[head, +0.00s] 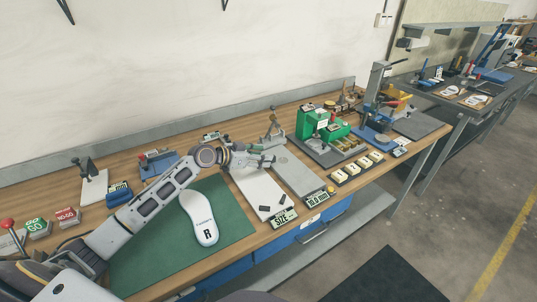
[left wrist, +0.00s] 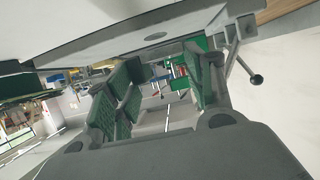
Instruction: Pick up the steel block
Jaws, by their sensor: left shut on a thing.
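My left gripper (head: 266,160) is low over the far end of a pale plate (head: 258,186), between it and a grey plate (head: 300,176). It is shut on a small grey thing, taken to be the steel block; the fingers hide most of it, so its shape cannot be told. In the left wrist view, the green-padded fingers (left wrist: 165,85) stand some way apart, and the block does not show clearly between them. My right gripper is not in view.
A white insole (head: 200,217) marked R lies on a green mat (head: 150,262). A green fixture (head: 320,122) and a blue press (head: 375,134) stand to the right. Two small dark pieces lie on the pale plate, behind the SIZE sign (head: 285,217).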

